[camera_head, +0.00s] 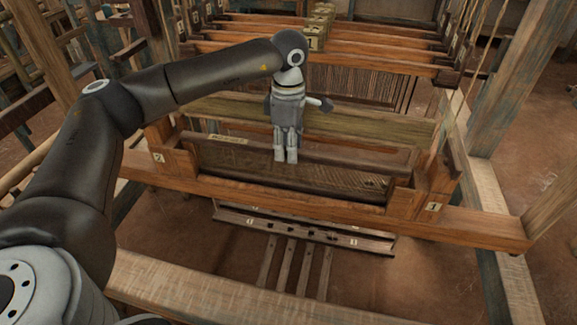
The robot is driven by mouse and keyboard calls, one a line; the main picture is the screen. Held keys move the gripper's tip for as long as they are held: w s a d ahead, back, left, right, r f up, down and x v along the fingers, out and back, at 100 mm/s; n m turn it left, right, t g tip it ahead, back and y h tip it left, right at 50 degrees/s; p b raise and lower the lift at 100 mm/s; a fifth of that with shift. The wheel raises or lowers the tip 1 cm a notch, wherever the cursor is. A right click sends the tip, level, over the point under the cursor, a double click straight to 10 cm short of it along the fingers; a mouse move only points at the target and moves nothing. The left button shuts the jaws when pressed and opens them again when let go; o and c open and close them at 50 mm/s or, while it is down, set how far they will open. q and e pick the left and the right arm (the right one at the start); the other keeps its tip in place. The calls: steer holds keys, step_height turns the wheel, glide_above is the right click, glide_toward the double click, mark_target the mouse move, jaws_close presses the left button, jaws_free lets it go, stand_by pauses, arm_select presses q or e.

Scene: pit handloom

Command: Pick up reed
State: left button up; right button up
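The reed seems to be the long dark, finely slatted panel (235,170) in the wooden batten frame at the centre. A brown rail (345,167) runs along its upper edge, tilted slightly down to the right. My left gripper (286,156) points down at the middle of this rail. Its two fingertips are side by side with a narrow gap and overlap the rail in the picture. I cannot tell whether they touch or grip it. The gripper hides a short part of the rail. My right gripper is not in view.
A thick wooden beam (480,228) crosses in front of the frame, with a numbered post (432,205) at right. A lower bar (300,232) and several treadles (290,265) lie below. Harness bars (380,65) stand behind. Open floor (420,285) shows at lower right.

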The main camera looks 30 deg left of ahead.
arm_select(q)
steer(key=shift+c, duration=0.5)
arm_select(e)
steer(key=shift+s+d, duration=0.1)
arm_select(q)
jaws_close()
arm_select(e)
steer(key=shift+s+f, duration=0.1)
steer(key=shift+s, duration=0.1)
arm_select(q)
steer(key=shift+r, duration=0.1)
steer(key=shift+w+r, duration=0.1)
steer(key=shift+r, duration=0.35)
arm_select(e)
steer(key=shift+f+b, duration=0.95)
steer(key=shift+b, duration=0.05)
arm_select(q)
step_height(320, 180, up, 17)
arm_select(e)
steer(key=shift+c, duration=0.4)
